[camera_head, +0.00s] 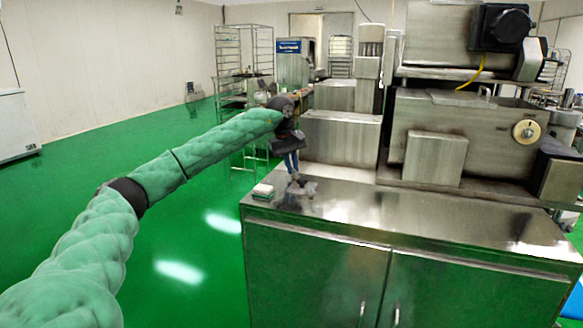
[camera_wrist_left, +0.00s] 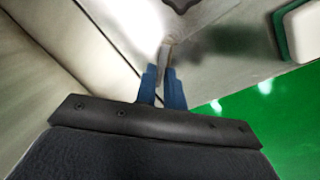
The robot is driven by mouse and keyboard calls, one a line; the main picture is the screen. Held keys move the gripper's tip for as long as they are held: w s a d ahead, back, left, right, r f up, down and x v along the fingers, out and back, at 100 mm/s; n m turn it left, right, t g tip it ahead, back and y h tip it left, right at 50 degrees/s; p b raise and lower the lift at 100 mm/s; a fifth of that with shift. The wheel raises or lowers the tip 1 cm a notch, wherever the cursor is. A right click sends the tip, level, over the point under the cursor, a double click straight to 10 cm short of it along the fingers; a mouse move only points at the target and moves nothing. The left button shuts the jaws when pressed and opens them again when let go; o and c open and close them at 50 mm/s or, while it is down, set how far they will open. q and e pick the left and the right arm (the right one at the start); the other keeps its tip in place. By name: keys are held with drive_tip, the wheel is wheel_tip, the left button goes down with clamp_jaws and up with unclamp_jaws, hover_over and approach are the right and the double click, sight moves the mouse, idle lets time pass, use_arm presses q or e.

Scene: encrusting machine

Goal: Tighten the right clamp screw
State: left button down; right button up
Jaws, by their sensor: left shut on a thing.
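My left gripper (camera_head: 291,162) reaches over the front left part of the steel cabinet top, pointing down. Its blue fingers (camera_wrist_left: 166,85) are shut on a small, thin metal piece (camera_wrist_left: 165,52) with a tan edge. The piece is blurred, and I cannot tell whether it is a tool or a screw. A dark, lobed shape (camera_wrist_left: 183,4) is cut off at the top of the left wrist view; I cannot tell if it is a knob. I cannot make out the right clamp screw for certain. My right gripper is out of view.
A white and green block (camera_head: 263,190) lies at the left corner of the steel cabinet top (camera_head: 345,208). The steel machine (camera_head: 470,125) with a pale round knob (camera_head: 526,131) stands behind at the right. Green floor (camera_head: 190,215) is open at the left.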

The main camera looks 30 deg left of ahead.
use_arm(q)
drive_tip(key=shift+d+f, duration=0.1)
idle(0.3)
drive_tip(key=c, duration=1.5)
unclamp_jaws()
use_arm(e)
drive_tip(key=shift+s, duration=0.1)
use_arm(q)
drive_tip(key=shift+r, duration=0.4)
drive_tip(key=r, duration=0.1)
drive_tip(key=r+b, duration=0.1)
drive_tip(key=r, duration=0.2)
drive_tip(key=shift+s+a+r+b, duration=0.25)
drive_tip(key=shift+s+a+b, duration=0.05)
drive_tip(key=shift+s+a, duration=0.1)
drive_tip(key=shift+s+a+r, duration=0.1)
drive_tip(key=shift+s+r, duration=0.1)
drive_tip(key=shift+r, duration=1.05)
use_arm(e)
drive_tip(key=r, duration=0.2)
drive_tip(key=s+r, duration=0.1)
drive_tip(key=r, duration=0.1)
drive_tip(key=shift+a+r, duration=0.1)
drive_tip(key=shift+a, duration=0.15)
